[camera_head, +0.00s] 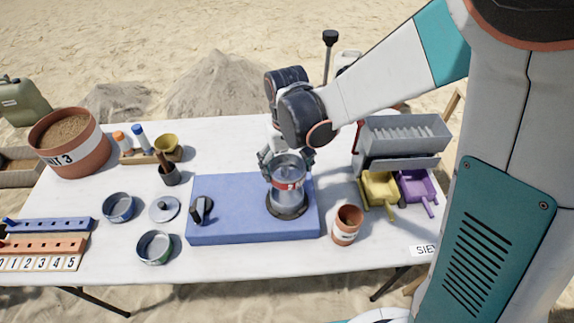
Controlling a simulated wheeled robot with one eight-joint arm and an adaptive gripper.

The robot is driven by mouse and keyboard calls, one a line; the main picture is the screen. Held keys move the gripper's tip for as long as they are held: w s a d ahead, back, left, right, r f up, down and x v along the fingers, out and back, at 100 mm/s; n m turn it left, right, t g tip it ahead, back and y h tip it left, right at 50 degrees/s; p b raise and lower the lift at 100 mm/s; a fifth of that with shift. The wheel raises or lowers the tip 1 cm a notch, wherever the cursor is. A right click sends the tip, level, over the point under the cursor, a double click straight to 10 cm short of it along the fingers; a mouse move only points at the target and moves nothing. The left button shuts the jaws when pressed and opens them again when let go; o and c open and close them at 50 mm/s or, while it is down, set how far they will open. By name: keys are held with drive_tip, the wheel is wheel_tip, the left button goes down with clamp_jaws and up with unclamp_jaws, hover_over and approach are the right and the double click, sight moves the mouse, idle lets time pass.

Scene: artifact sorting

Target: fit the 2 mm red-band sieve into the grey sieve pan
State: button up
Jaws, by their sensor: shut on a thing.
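The red-band sieve (289,184) is in my gripper (285,165), which is shut on it from above. The sieve is upright, with its red band just below the fingers. The grey sieve pan (286,203) is directly below it, on a dark round plate on the right part of the blue shaker base (230,230). The sieve and pan line up closely. I cannot tell from this view whether the sieve is seated in the pan or just above it. The fingers hide part of the sieve's rim.
A blue-band sieve (118,208), a green-band sieve (154,247) and a grey lid (164,209) lie left of the base. A terracotta cup (347,224) stands close to its right. A grey riffle box (400,135) with yellow and purple trays is behind right.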

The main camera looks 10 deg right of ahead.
sight(286, 174)
drive_tip(key=shift+f+b, duration=2.2)
drive_tip(key=shift+f, duration=0.65)
drive_tip(key=shift+f+b, duration=0.95)
drive_tip(key=o, duration=1)
drive_tip(key=shift+o, duration=0.2)
drive_tip(key=shift+r, duration=0.1)
wheel_tip(286, 174, up, 7)
drive_tip(key=shift+r, duration=0.2)
